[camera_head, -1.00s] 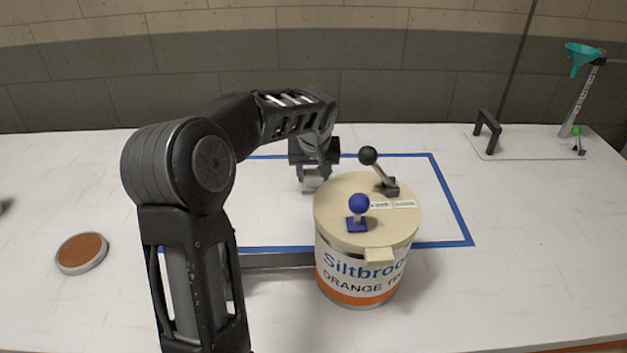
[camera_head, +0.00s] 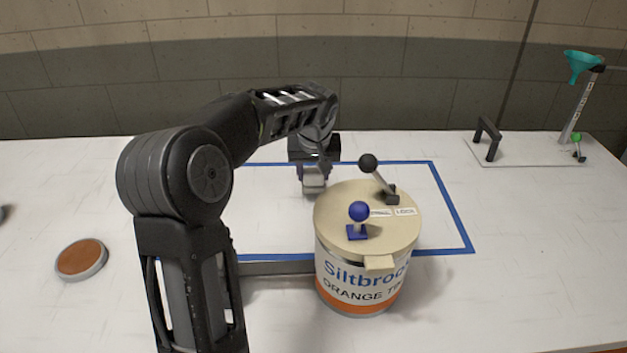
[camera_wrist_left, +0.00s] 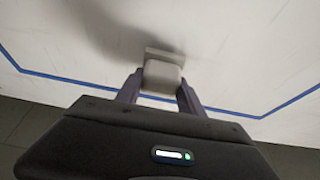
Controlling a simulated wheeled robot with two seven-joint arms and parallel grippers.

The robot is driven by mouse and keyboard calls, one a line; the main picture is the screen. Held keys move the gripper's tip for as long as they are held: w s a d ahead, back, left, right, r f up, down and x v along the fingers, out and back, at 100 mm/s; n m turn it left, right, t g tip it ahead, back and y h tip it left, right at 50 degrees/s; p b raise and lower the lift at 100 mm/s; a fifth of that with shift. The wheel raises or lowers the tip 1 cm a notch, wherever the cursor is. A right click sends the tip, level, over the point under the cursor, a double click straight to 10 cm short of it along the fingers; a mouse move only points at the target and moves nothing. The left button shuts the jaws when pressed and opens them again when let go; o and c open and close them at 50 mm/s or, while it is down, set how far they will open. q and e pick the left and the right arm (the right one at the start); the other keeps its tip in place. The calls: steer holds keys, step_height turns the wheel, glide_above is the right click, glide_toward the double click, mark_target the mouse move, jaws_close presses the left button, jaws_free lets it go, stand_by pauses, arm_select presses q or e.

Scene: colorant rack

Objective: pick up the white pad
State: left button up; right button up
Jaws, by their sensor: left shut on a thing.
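The white pad (camera_wrist_left: 162,77) is a small pale block between the two fingers of my left gripper (camera_wrist_left: 160,92) in the left wrist view. My left gripper is shut on it. In the head view my left gripper (camera_head: 313,181) points down behind the can, inside the blue outline, with the pale pad (camera_head: 314,186) at its fingertips. I cannot tell whether the pad is clear of the table. My right gripper does not show.
A can (camera_head: 358,283) labelled Siltbrook Orange stands in front of my left gripper, with a blue knob (camera_head: 358,212) and a black lever (camera_head: 378,178) on its lid. A brown-topped disc (camera_head: 82,259) lies at left.

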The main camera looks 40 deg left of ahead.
mark_target(313, 169)
arm_select(q)
step_height(313, 169, up, 7)
steer(key=shift+r, duration=0.2)
stand_by(0.9)
